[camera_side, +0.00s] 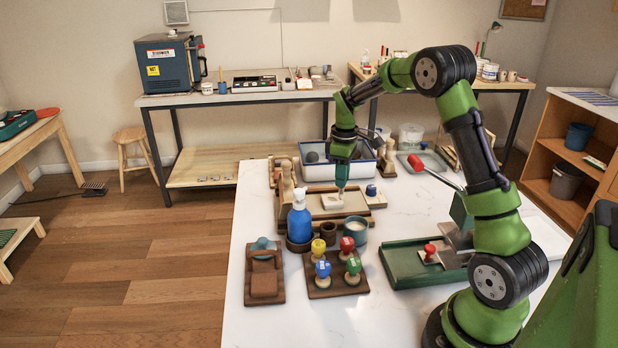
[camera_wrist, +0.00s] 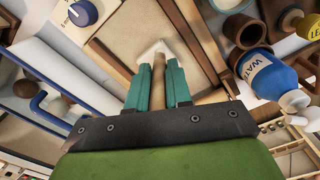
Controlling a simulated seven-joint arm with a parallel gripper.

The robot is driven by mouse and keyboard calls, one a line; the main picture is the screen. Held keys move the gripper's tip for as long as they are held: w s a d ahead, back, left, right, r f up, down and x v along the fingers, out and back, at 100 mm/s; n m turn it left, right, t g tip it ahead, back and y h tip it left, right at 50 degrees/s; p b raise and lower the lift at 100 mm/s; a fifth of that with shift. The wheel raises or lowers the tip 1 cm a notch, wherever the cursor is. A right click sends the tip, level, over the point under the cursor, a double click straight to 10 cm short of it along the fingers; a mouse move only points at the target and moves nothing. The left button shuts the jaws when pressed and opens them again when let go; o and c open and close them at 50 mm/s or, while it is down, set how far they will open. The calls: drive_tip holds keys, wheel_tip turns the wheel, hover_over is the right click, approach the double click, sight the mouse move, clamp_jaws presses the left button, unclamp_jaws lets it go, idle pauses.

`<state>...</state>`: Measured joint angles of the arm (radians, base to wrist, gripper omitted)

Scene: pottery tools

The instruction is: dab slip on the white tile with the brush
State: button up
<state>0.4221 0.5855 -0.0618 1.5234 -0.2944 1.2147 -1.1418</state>
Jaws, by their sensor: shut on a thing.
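My gripper (camera_side: 342,178) points straight down over a wooden board (camera_side: 312,212). Its teal fingers (camera_wrist: 158,88) are shut on a brush with a wooden handle (camera_wrist: 158,70). The white tile (camera_side: 332,201) lies on the board right below the fingers. In the wrist view the tile (camera_wrist: 152,50) shows just past the brush's end, partly hidden by it. The brush is at or very close to the tile; I cannot tell whether it touches. A teal cup with pale contents (camera_side: 355,225) stands in front of the board.
A rack of coloured-knob stamps (camera_side: 336,280) is nearer. A white bin (camera_side: 330,170) is behind. A green tray (camera_side: 405,265) lies at right. The table's left edge is near.

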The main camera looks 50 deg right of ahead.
drive_tip(key=shift+f, duration=0.5)
idle(0.7)
drive_tip(key=shift+s+a+f, duration=0.25)
idle(1.0)
drive_tip(key=shift+w+d+r, duration=0.1)
drive_tip(key=shift+r, duration=3.6)
